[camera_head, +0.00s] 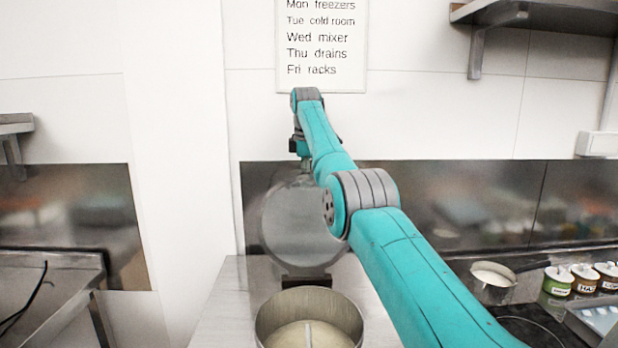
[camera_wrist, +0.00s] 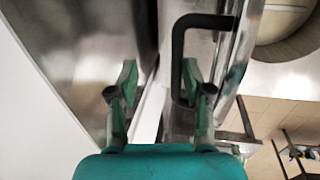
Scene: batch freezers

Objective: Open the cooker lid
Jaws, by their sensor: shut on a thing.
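The cooker (camera_head: 263,322) is a round metal pot at the bottom centre of the head view, with its mouth open and pale contents inside. Its round grey lid (camera_head: 290,230) stands raised, near upright, behind the mouth, above a dark hinge block (camera_head: 306,280). My arm partly covers the lid's right side. My gripper (camera_wrist: 160,78) is shut on the lid handle (camera_wrist: 179,58), a dark bar between the fingers in the wrist view, nearer the right one. In the head view, my gripper is at the lid's upper edge, its fingers unclear.
A steel backsplash (camera_head: 450,205) and white wall stand close behind the lid. A shelf (camera_head: 530,14) juts out at upper right. A small pot (camera_head: 492,290) and several labelled jars (camera_head: 558,281) stand at right. A steel table (camera_head: 45,290) is at left.

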